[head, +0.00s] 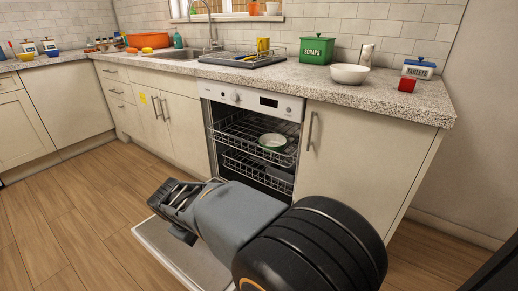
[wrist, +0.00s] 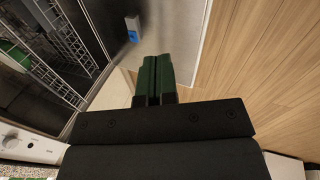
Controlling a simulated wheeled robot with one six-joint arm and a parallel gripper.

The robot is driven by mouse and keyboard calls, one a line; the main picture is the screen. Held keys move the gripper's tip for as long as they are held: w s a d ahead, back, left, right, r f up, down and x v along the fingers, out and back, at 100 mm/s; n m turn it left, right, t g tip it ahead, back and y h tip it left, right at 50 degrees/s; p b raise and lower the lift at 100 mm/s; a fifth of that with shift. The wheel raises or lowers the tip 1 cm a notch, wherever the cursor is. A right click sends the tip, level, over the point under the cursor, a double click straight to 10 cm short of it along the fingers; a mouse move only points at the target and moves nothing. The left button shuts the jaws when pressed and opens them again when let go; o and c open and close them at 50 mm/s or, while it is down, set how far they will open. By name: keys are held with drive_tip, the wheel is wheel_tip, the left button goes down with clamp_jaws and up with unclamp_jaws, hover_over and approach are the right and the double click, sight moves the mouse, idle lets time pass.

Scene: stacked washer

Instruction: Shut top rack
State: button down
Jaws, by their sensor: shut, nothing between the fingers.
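The dishwasher (head: 252,99) stands under the counter with its door (head: 185,255) folded down. The wire top rack (head: 232,133) holds a pale bowl with green on it (head: 272,141). How far the rack is pulled out is hard to tell. A lower rack (head: 240,162) shows beneath it. My gripper (head: 172,196) is over the open door, in front and to the left of the racks, apart from them. In the wrist view its dark green fingers (wrist: 154,75) are together and empty. Wire rack edges (wrist: 72,50) show at the left there.
My arm covers part of the door and lower opening. Cabinets flank the dishwasher, with a handle (head: 310,130) on the right one. The counter above holds a white bowl (head: 349,74) and a green scraps box (head: 317,49). The wooden floor (head: 60,225) at left is clear.

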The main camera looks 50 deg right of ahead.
drive_tip(key=w+d+n+g+h+p, duration=0.15)
drive_tip(key=w+d+n+h, duration=0.3)
drive_tip(key=d, duration=0.55)
drive_tip(key=w+d+n+g+h+p, duration=0.1)
drive_tip(key=w+d+n+h+p, duration=0.25)
drive_tip(key=d, duration=0.75)
drive_tip(key=n+t+h, duration=0.3)
drive_tip(key=n+h, duration=0.3)
drive_tip(key=n, duration=0.2)
approach(262, 151)
drive_tip(key=s+a+r, duration=0.2)
drive_tip(key=s+a, duration=0.1)
drive_tip(key=a, duration=0.3)
drive_tip(key=shift+n+h, duration=0.3)
drive_tip(key=d+b, duration=0.1)
drive_tip(key=d, duration=0.3)
drive_tip(key=w+d+b, duration=0.1)
drive_tip(key=d, duration=0.4)
drive_tip(key=d+b, duration=0.2)
drive_tip(key=d, duration=0.2)
drive_tip(key=shift+w+d+f, duration=0.3)
drive_tip(key=shift+w+f, duration=0.05)
drive_tip(key=shift+f, duration=0.05)
